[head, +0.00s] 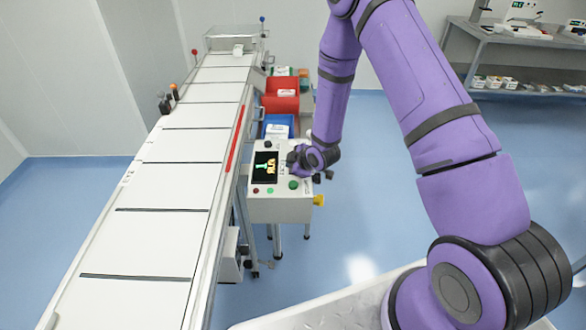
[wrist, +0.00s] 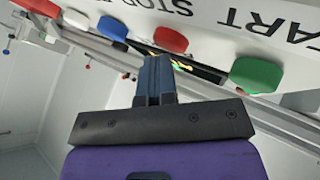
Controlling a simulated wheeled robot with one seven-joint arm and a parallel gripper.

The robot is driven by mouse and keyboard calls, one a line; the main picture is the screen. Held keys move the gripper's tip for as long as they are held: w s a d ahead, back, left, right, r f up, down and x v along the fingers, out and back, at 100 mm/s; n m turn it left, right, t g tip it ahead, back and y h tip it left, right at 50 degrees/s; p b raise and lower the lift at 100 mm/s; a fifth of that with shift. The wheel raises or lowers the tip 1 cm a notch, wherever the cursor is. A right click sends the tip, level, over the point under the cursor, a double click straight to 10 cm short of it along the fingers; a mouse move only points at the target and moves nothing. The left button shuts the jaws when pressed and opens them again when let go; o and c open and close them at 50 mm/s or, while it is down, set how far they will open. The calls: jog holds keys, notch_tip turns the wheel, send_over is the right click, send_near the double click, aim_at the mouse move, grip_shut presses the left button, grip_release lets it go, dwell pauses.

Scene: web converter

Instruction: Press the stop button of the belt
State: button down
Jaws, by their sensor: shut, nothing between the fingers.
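The stop button is a red round button (wrist: 170,38) beside the upside-down letters "STOP" on the pale control panel (head: 278,209). In the wrist view a green button (wrist: 257,75) sits to its right by the letters "START". My gripper (wrist: 154,58) is shut and empty. Its fingertips appear just below and slightly left of the red button; I cannot tell whether they touch it. In the head view my gripper (head: 296,163) is over the panel's right part, beside the screen (head: 265,167), and the stop button is hidden or too small to pick out.
The conveyor belt (head: 160,224) runs left of the panel. Red (head: 282,103) and blue (head: 277,119) bins stand behind it.

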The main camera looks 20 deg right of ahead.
jog(key=shift+r, duration=1)
jog(key=shift+r, duration=2.5)
